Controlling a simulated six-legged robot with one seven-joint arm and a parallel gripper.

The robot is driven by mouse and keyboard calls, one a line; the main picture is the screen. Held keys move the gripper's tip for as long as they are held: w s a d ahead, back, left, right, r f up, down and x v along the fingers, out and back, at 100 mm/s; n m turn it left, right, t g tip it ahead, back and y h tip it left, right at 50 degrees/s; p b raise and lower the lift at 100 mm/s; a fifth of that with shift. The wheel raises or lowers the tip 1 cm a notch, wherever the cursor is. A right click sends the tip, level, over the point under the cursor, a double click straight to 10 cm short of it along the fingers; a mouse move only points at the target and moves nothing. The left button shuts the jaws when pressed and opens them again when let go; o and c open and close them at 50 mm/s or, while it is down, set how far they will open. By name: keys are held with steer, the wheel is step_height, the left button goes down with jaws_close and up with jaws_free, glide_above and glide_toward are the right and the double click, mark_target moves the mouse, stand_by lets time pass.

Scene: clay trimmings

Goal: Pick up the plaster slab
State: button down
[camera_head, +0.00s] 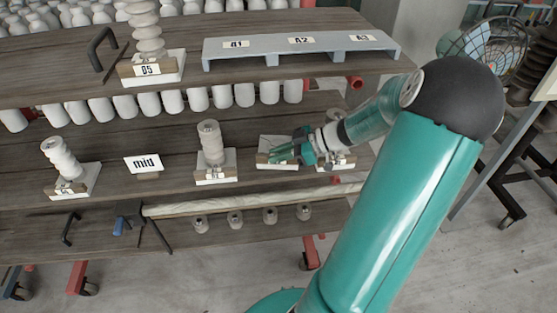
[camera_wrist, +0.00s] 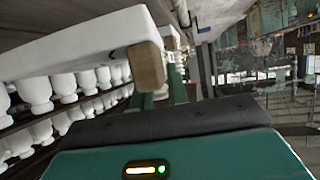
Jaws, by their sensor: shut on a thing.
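The plaster slab (camera_head: 264,144) is a white block with a wooden front edge, on the middle shelf in the head view. Nothing stands on top of it. My gripper (camera_head: 284,152) reaches it from the right and is shut on it. In the wrist view a white slab (camera_wrist: 85,42) with a brown wooden end fills the upper left, and the teal fingers of my gripper (camera_wrist: 163,95) meet it at that end. The fingertips are partly hidden behind the slab. I cannot tell whether the slab is clear of the shelf.
A grey riser (camera_head: 300,46) is above. Several small pieces (camera_head: 235,217) and a tripod (camera_head: 135,220) occupy the lower shelf.

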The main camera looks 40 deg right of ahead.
steer(key=s+a, duration=1)
steer(key=s, duration=0.4)
steer(key=shift+s+f, duration=0.15)
steer(key=shift+s, duration=0.25)
steer(key=shift+w, duration=0.1)
